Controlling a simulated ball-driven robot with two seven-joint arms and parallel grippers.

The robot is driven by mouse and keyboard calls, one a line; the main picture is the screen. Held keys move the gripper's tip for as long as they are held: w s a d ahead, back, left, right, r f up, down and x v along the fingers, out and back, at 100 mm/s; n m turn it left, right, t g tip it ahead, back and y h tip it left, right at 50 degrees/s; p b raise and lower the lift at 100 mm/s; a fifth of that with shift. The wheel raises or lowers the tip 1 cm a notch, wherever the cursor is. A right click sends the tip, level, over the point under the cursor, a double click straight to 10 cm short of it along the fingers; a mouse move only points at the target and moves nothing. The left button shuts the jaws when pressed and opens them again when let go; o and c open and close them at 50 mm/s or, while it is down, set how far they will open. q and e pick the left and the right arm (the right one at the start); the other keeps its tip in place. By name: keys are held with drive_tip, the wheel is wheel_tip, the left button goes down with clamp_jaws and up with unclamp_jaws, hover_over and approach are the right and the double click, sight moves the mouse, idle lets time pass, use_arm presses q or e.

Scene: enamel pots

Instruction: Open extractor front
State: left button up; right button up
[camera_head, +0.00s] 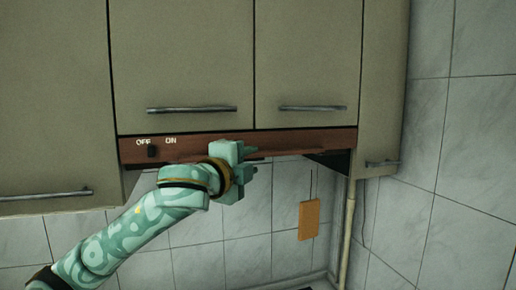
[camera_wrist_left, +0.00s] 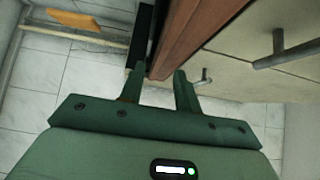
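The extractor front is a brown-red strip (camera_head: 300,144) under the two middle cabinet doors, with OFF and ON lettering and a dark switch (camera_head: 152,151) at its left. It looks closed, flush below the doors. My left gripper (camera_head: 249,162) is at the strip's lower edge, right of its middle, with one finger in front of the strip and one below. In the left wrist view its two fingers (camera_wrist_left: 158,82) are apart, and the strip's edge (camera_wrist_left: 190,42) shows beyond and between the tips. I cannot tell if they touch it. My right gripper is not in view.
Grey-beige cabinet doors with bar handles (camera_head: 191,110) hang above the strip. Another cabinet handle (camera_head: 382,163) is at the right. An orange board (camera_head: 309,220) hangs on the tiled wall near a vertical pipe (camera_head: 348,225). The space below the hood is free.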

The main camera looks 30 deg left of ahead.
sight(261, 156)
use_arm(q)
drive_tip(key=shift+w+a, duration=0.15)
drive_tip(key=shift+w, duration=2.1)
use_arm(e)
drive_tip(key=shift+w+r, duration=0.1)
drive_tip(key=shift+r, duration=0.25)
